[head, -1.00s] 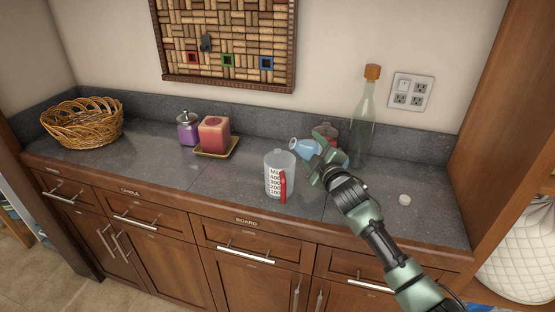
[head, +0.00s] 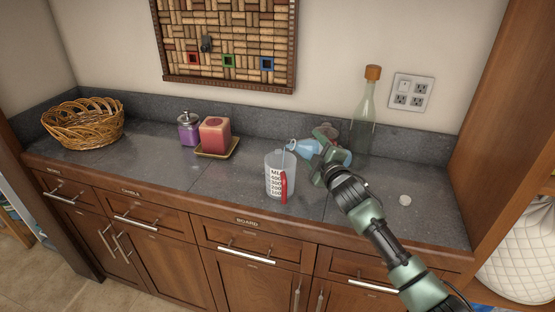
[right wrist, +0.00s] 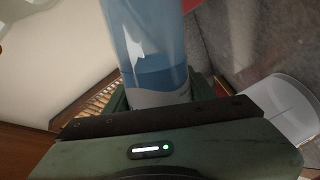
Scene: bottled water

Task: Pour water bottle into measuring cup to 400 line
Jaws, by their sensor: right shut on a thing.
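The clear measuring cup (head: 270,176) with black marks and a red handle (head: 284,187) stands upright on the counter. My right gripper (head: 325,152) is shut on the blue water bottle (head: 306,147). The bottle lies tilted, with its mouth over the cup's right rim, and a thin stream seems to fall from the mouth into the cup. The water level in the cup is too small to read. In the right wrist view the bottle (right wrist: 145,45) fills the upper middle, and the cup (right wrist: 285,105) shows at the right. My left gripper is out of view.
A tall glass bottle with a cork (head: 364,120) stands behind my right gripper. A white cap (head: 405,200) lies to the right. A pink candle (head: 214,135) on a dish, a purple jar (head: 188,130) and a wicker basket (head: 84,125) stand left.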

